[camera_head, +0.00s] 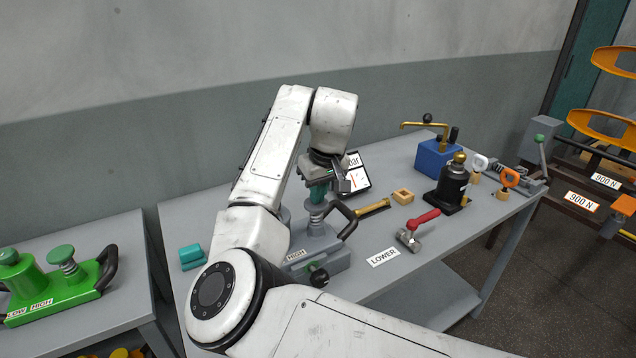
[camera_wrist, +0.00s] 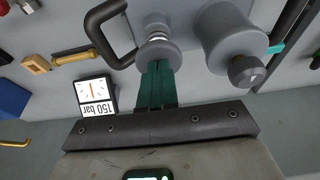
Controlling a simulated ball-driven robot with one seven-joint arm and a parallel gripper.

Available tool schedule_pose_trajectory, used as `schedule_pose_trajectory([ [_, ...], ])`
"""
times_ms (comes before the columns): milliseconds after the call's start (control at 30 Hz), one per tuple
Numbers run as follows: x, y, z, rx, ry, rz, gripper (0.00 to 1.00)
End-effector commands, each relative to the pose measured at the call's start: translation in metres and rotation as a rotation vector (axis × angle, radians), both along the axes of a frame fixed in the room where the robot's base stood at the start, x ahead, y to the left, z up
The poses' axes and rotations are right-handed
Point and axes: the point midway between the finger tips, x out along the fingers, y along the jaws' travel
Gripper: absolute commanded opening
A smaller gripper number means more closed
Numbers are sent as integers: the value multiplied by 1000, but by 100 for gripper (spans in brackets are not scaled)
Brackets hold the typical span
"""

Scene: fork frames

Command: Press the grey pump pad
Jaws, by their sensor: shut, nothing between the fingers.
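The grey pump (camera_head: 322,246) stands on the grey table, with a HIGH label on its base and a black curved handle. Its round grey pad (camera_head: 316,211) sits on a spring, directly under my gripper. My gripper (camera_head: 318,196) points down with its teal fingers together and empty. In the wrist view the fingertips (camera_wrist: 158,65) overlap the near edge of the pad (camera_wrist: 153,48); I cannot tell whether they touch it. A grey cylinder (camera_wrist: 230,35) with a dark knob stands beside it. My arm hides part of the pump in the head view.
A gauge (camera_wrist: 97,97) marked 150 bar stands close by. A red-handled hammer (camera_head: 412,232), a LOWER label (camera_head: 383,257), a black bottle jack (camera_head: 450,185) and a blue brass-levered pump (camera_head: 436,158) are to the right. A green pump (camera_head: 60,285) is on the left table.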

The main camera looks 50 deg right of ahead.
Motion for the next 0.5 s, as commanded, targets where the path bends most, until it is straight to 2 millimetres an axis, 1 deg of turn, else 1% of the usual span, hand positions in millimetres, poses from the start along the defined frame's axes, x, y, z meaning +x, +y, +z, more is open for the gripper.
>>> schedule_pose_trajectory([
  [300,0,0,-2,0,1,1,0],
  [367,0,0,-6,-2,3,0,0],
  [500,-1,0,-24,-1,4,-1,0],
])
